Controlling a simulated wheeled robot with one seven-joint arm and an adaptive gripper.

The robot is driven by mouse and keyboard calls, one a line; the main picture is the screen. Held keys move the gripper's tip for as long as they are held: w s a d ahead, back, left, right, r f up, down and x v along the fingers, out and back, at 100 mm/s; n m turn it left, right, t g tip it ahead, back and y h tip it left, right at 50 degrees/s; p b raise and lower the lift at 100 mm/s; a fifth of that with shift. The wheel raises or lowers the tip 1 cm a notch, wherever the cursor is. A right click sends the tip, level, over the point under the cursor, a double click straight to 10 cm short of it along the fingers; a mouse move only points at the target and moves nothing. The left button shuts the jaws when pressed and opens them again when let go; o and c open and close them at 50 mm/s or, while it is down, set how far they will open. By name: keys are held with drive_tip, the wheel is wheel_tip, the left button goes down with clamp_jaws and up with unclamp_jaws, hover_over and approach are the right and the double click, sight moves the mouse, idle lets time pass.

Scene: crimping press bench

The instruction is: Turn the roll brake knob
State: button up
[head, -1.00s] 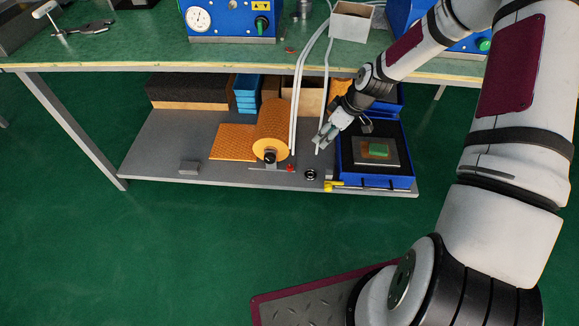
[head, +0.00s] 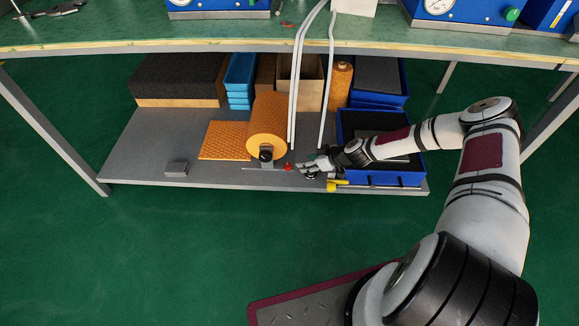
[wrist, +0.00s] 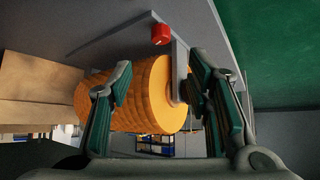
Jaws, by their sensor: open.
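The orange roll (head: 268,122) lies on the lower shelf with a black knob (head: 266,153) at its near end. A small red knob (head: 288,167) sits by the roll's bracket, to the right of the black one. I cannot tell which is the brake knob. My gripper (head: 306,167) is low over the shelf, just right of the red knob, open and empty. In the wrist view, the roll (wrist: 148,95) shows between the open fingers (wrist: 160,78), apparently beyond them. The red knob (wrist: 160,34) and grey bracket (wrist: 176,72) show above; the black knob is not visible there.
A blue tray (head: 395,180) with a yellow-handled item (head: 338,185) before it stands right of my gripper. A grey block (head: 176,168) lies at left. The bench top (head: 130,33) overhangs the shelf (head: 135,160).

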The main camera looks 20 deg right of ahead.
sight(288, 165)
drive_tip(key=b+x, duration=0.4)
drive_tip(key=x, duration=0.8)
drive_tip(key=shift+f+b, duration=0.1)
drive_tip(key=shift+b, duration=0.2)
clamp_jaws()
